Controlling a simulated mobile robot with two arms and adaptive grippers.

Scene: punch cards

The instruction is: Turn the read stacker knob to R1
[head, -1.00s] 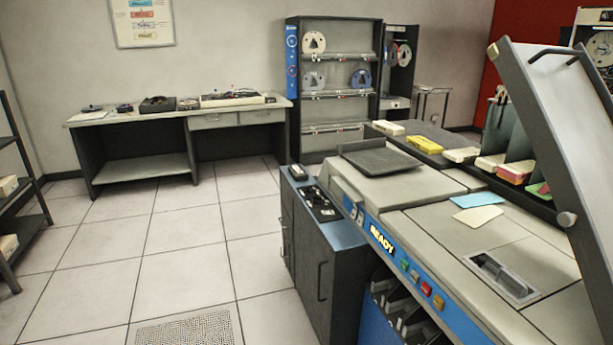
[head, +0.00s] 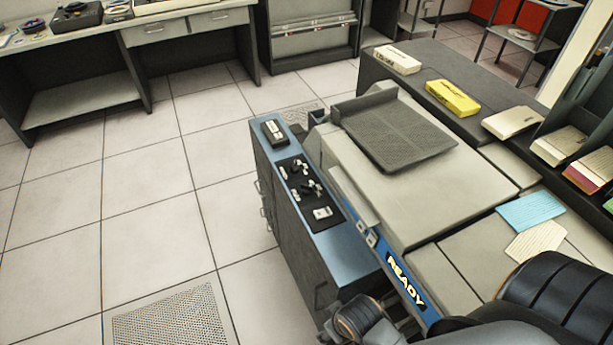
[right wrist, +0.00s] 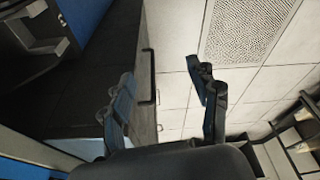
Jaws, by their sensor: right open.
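A black control panel (head: 309,213) with small silver and black knobs (head: 306,178) is set in the blue top of a dark cabinet (head: 290,220), in the middle of the head view. The knobs' markings are too small to read, so I cannot tell which is the read stacker knob or where it points. My right arm comes in at the lower right of the head view. In the right wrist view my right gripper (right wrist: 165,84) is open and empty, its fingers apart beside the dark cabinet front, with floor beyond. My left gripper is not in view.
The machine with the READY sign (head: 406,281) stands right of the cabinet. A dark grey tray (head: 395,130) lies on its top, with blue cards (head: 530,211) and cream cards (head: 537,240) farther right. A yellow card box (head: 453,97) stands behind. Floor is clear at left.

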